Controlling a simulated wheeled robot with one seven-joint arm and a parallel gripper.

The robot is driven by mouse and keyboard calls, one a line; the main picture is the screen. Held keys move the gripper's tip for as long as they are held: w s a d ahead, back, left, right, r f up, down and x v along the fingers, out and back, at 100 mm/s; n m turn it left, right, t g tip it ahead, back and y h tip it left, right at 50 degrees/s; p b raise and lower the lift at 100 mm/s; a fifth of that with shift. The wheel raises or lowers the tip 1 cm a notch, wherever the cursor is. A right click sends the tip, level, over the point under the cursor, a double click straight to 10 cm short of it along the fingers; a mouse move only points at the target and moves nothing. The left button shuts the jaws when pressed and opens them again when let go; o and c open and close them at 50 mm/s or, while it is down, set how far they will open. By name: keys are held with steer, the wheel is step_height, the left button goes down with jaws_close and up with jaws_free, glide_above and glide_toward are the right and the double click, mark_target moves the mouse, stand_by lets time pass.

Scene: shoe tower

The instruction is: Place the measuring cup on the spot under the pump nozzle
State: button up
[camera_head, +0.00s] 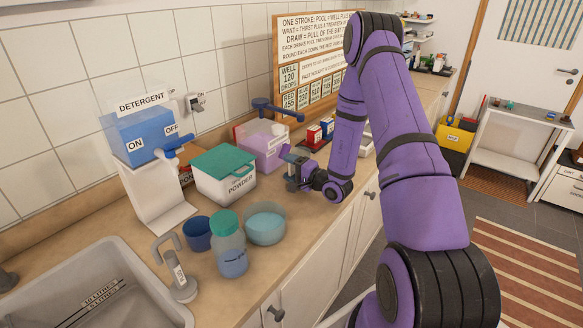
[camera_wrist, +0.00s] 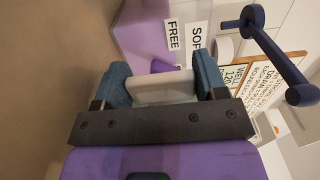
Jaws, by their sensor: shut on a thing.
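My gripper (camera_head: 297,172) is low over the counter, in front of the purple softener container (camera_head: 262,148). In the wrist view its blue fingers (camera_wrist: 163,76) are shut on a pale grey-white piece, seemingly part of the measuring cup (camera_wrist: 163,88). The rest of the cup is hard to make out. The dark blue pump (camera_head: 265,104) rises from the container, and its nozzle (camera_head: 299,117) points right, above and behind my gripper. The pump nozzle also shows at the right of the wrist view (camera_wrist: 300,95). The spot under the nozzle cannot be made out.
A white powder box with green lid (camera_head: 224,175), a glass bowl (camera_head: 265,223), a green-lidded jar (camera_head: 231,250) and a blue cup (camera_head: 197,233) stand to the left. Red and blue boxes (camera_head: 320,132) stand beyond my gripper. The sink (camera_head: 95,290) is front left.

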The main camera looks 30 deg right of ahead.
steer(key=shift+f, duration=0.1)
steer(key=o, duration=1.1)
steer(key=shift+o, duration=0.2)
